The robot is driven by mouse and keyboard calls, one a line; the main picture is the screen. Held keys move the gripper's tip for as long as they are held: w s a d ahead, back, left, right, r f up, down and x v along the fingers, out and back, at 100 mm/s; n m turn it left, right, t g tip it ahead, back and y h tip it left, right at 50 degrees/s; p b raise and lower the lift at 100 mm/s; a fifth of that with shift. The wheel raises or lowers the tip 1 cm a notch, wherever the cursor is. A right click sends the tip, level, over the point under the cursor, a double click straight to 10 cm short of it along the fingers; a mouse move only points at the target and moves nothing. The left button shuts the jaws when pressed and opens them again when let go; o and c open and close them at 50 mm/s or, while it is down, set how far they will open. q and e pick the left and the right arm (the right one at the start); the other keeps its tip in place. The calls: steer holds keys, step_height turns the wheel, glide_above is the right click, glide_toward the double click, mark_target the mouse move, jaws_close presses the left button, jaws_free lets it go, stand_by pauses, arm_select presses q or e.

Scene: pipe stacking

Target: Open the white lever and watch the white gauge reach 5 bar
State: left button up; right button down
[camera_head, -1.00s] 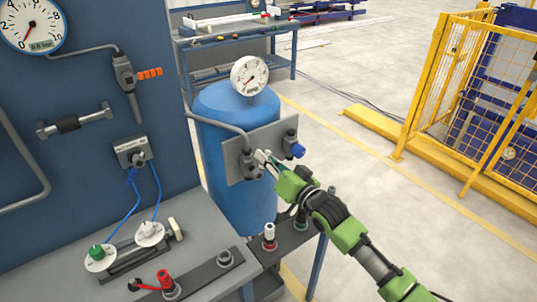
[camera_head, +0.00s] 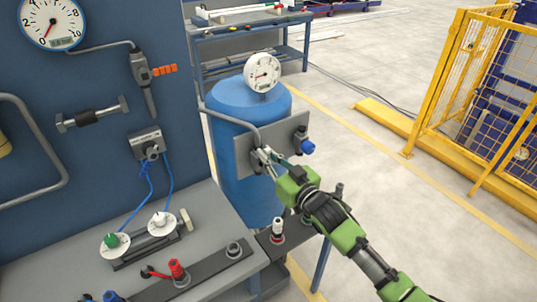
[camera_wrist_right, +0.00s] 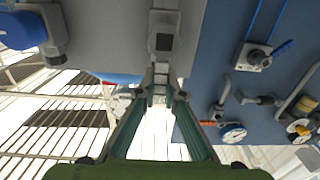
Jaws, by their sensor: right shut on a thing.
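The white gauge (camera_head: 262,73) stands on top of the blue tank (camera_head: 240,135); its needle points left of the dial, but the small scale is hard to read. A grey plate (camera_head: 291,131) on the tank's front carries a left and a right valve. My right gripper (camera_head: 266,156) is at the left valve, its fingers shut on a pale lever, largely hidden by the fingers. In the right wrist view the fingertips (camera_wrist_right: 160,88) meet on a narrow stem below the grey valve block (camera_wrist_right: 164,32). My left gripper is not in view.
The right valve has a blue handle (camera_head: 307,147), close to my right gripper. A large wall gauge (camera_head: 52,22) hangs at upper left. The bench (camera_head: 212,206) holds white and green knobs and a red valve (camera_head: 178,270). A yellow fence (camera_head: 470,95) stands right; floor between is open.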

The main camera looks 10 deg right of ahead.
steer(key=shift+f, duration=0.1)
steer(key=c, duration=2.1)
jaws_free()
steer(key=v, duration=1.2)
